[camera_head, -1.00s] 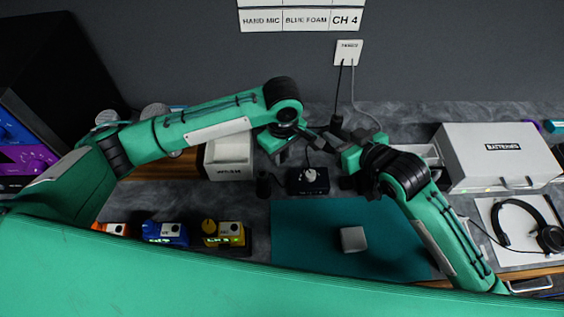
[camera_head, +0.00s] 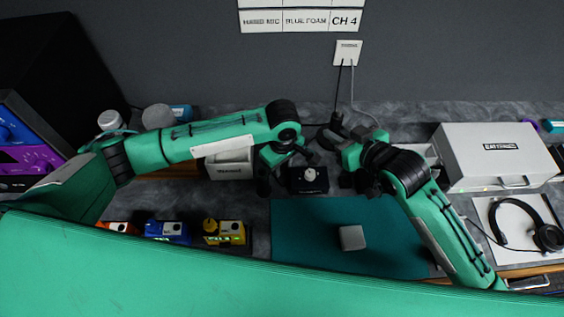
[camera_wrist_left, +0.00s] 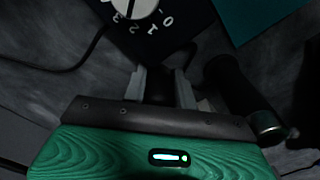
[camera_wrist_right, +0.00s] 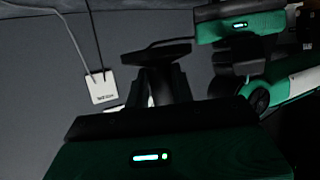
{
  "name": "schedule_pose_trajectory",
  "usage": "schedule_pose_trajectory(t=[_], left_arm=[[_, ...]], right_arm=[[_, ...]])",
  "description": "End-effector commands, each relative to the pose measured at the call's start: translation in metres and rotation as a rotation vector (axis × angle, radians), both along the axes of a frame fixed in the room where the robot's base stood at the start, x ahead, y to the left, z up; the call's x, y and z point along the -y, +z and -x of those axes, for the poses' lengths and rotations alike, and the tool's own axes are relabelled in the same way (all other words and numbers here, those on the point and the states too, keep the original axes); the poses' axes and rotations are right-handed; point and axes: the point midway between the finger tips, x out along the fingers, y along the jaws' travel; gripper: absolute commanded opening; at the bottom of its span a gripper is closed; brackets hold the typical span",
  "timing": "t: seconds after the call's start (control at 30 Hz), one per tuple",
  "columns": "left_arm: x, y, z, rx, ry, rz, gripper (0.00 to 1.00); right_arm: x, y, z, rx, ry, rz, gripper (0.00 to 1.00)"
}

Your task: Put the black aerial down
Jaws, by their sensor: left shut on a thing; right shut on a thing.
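My left gripper (camera_head: 268,158) points down left of the black knob box (camera_head: 308,180). The left wrist view shows its fingers shut on a short black piece (camera_wrist_left: 158,84), with a black cylinder (camera_wrist_left: 238,92) right beside them. The knob box (camera_wrist_left: 135,18) lies just beyond. My right gripper (camera_head: 349,158) is above the back of the teal mat (camera_head: 290,230). The right wrist view shows it shut on a dark stem (camera_wrist_right: 165,84) with a wide flat black top (camera_wrist_right: 156,53). I cannot tell which held piece is the black aerial; the grippers hide much of both.
A grey block (camera_head: 351,238) sits on the mat, which is otherwise bare. Blue (camera_head: 167,232) and yellow (camera_head: 225,233) units stand at front left. A white batteries case (camera_head: 495,157) and a headset (camera_head: 545,235) are right. Cables hang from a wall plate (camera_head: 347,52).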

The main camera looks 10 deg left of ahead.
Motion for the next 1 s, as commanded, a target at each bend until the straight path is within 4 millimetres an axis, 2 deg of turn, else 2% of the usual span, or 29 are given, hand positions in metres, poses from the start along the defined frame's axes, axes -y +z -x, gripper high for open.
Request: schedule_pose_trajectory(t=[0.03, 0.1, 0.13, 0.4, 0.57, 1.0], left_arm=[[0.000, 0.000, 0.000, 0.000, 0.000, 0.000, 0.33], [0.000, 0.000, 0.000, 0.000, 0.000, 0.000, 0.47], [0.000, 0.000, 0.000, 0.000, 0.000, 0.000, 0.49], [0.000, 0.000, 0.000, 0.000, -0.001, 0.000, 0.49], [0.000, 0.007, -0.001, 0.003, -0.003, 0.000, 0.49], [0.002, 0.099, 0.000, 0.002, -0.002, 0.003, 0.49]], right_arm=[[0.000, 0.001, 0.000, 0.002, 0.000, -0.001, 0.00], [0.000, 0.001, 0.000, 0.002, 0.000, -0.002, 0.00], [0.000, 0.001, 0.000, 0.002, 0.000, -0.002, 0.00], [0.000, 0.001, 0.000, 0.002, 0.000, -0.002, 0.00], [0.000, -0.007, 0.000, 0.002, 0.000, -0.001, 0.00], [0.000, -0.018, 0.000, 0.003, 0.000, -0.001, 0.00]])
